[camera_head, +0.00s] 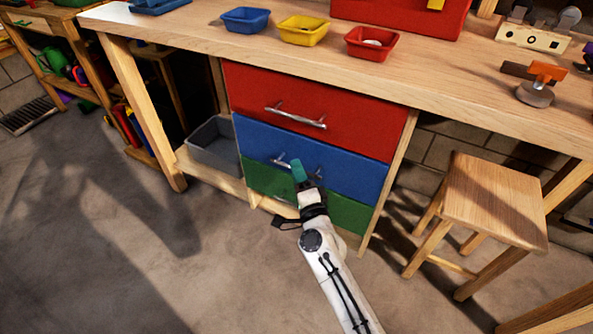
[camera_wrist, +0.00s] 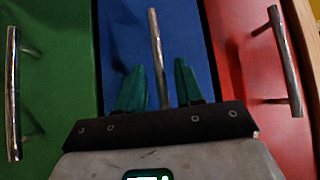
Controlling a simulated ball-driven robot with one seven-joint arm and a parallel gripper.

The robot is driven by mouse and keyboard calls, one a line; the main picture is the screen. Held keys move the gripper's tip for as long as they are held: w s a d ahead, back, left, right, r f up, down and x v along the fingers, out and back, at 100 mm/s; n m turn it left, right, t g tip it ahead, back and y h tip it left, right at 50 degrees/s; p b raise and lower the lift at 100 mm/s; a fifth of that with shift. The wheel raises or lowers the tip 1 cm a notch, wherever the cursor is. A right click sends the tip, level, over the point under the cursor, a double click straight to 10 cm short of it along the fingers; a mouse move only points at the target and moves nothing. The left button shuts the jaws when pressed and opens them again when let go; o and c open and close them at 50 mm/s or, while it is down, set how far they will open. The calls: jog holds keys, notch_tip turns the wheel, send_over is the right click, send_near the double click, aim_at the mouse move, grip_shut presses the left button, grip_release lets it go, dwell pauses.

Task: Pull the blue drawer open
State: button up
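The blue drawer (camera_head: 356,176) is the middle of three drawers under the workbench, and its front looks flush with the red one above. Its metal bar handle (camera_head: 280,161) is partly hidden behind my gripper (camera_head: 299,171). In the wrist view, the blue drawer front (camera_wrist: 193,38) fills the middle, and its handle (camera_wrist: 154,35) runs between the two teal fingers of my gripper (camera_wrist: 159,65). The fingers stand apart, with a gap on either side of the bar. I cannot see them pressing on it.
The red drawer (camera_head: 310,98) is above and the green drawer (camera_head: 350,213) below, both shut. A wooden stool (camera_head: 492,198) stands to the right. A grey bin (camera_head: 215,146) sits on the low shelf at left. The floor in front (camera_head: 110,230) is clear.

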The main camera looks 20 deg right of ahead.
jog(key=shift+w+r, duration=0.1)
jog(key=shift+w, duration=0.6)
jog(key=shift+c, duration=0.3)
grip_shut()
